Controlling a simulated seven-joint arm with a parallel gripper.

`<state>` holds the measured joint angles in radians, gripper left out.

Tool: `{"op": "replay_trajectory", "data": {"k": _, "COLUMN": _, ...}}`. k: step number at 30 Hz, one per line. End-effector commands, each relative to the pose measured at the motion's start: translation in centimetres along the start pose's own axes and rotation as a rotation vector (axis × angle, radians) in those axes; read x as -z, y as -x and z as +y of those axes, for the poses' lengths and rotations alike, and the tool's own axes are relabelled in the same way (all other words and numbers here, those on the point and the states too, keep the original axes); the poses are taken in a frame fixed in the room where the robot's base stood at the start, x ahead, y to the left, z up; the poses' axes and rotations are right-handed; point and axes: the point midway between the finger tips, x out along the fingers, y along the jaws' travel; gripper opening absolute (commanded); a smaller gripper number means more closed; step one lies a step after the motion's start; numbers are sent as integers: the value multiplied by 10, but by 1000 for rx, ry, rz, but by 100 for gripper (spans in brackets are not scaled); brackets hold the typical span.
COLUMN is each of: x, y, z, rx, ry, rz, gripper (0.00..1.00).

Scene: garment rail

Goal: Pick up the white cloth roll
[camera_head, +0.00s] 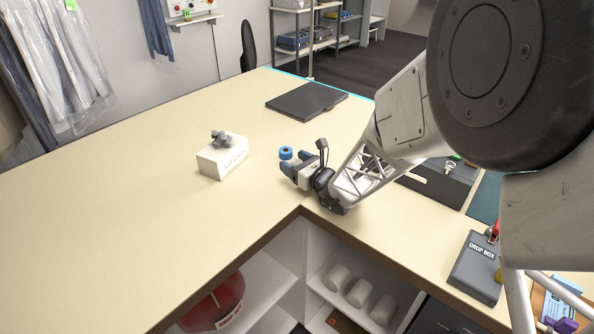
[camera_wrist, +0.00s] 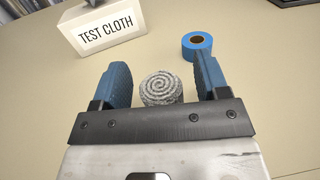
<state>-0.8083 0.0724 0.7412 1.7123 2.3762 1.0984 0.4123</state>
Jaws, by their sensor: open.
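A cloth roll (camera_wrist: 161,88) with a grey-white spiral end stands on the counter in the wrist view. My gripper (camera_wrist: 160,68) is open, with one blue finger on each side of the roll. I see a gap at the left finger; the right finger is closer, and I cannot tell if it touches. In the head view my gripper (camera_head: 296,165) is low over the counter near its inner corner. The roll cannot be made out there.
A blue tape roll (camera_wrist: 200,44) lies just beyond the right finger. A white TEST CLOTH box (camera_head: 222,158) with a grey object on top stands to the left. A dark flat case (camera_head: 306,101) lies farther back. White rolls (camera_head: 359,292) sit on a shelf below.

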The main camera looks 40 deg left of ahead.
Motion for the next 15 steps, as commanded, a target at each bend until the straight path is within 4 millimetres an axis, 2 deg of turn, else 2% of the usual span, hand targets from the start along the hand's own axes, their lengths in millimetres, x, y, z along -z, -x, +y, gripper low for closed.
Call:
{"op": "replay_trajectory", "data": {"k": 4, "x": -1, "y": -9, "z": 0, "rx": 0, "ry": 1, "rz": -1, "gripper": 68}}
{"op": "replay_trajectory", "data": {"k": 15, "x": -1, "y": -9, "z": 0, "rx": 0, "ry": 1, "rz": -1, "gripper": 68}}
